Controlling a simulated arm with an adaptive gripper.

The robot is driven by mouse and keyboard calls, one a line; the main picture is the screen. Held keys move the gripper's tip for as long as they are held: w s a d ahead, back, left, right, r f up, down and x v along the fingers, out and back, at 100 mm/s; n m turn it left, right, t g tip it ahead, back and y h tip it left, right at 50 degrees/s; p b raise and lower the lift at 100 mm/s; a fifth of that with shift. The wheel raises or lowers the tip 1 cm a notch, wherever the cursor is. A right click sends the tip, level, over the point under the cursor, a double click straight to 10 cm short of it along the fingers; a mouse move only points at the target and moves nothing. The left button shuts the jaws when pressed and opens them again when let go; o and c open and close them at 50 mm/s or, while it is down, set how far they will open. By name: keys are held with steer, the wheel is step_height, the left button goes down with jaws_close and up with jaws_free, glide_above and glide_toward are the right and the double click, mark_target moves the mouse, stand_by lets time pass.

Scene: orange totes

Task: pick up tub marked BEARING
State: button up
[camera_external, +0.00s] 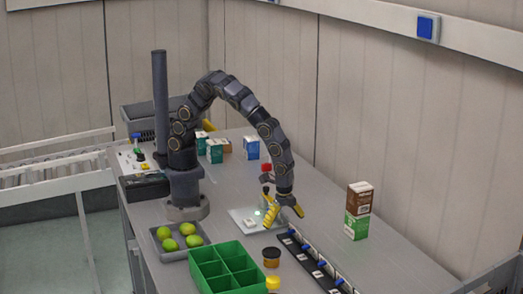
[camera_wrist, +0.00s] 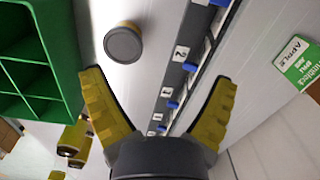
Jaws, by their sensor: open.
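A small round tub (camera_external: 271,258) with a dark lid and a yellowish body stands beside the green divided box in the external view. In the wrist view a grey-lidded tub (camera_wrist: 123,43) stands ahead of the left finger, between the green box and the black rail. No BEARING marking can be read on it. A second tub with a yellow lid (camera_external: 273,283) is nearer the camera in the external view. My gripper (camera_external: 284,213) is open, its yellow fingers spread above the table. In the wrist view my gripper (camera_wrist: 155,78) has nothing between its fingers.
The green divided box (camera_external: 228,268) is left of the tubs. A black rail with blue clips (camera_external: 315,262) runs along their right. Stacked cartons (camera_external: 358,211) stand farther right. A tray of green fruit (camera_external: 180,239) is near my base. Bare table lies right of the rail.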

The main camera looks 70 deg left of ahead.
mark_target(272, 252)
steer(key=shift+m, duration=0.7)
steer(key=s+d+f, duration=0.1)
steer(key=s+f, duration=0.1)
steer(key=s+d+f, duration=0.1)
steer(key=s+f, duration=0.1)
steer(key=shift+d+f, duration=0.1)
steer(key=shift+d, duration=0.2)
steer(key=f, duration=0.6)
steer(key=shift+s+a+f, duration=0.1)
steer(key=shift+s, duration=0.3)
steer(key=c, duration=1.1)
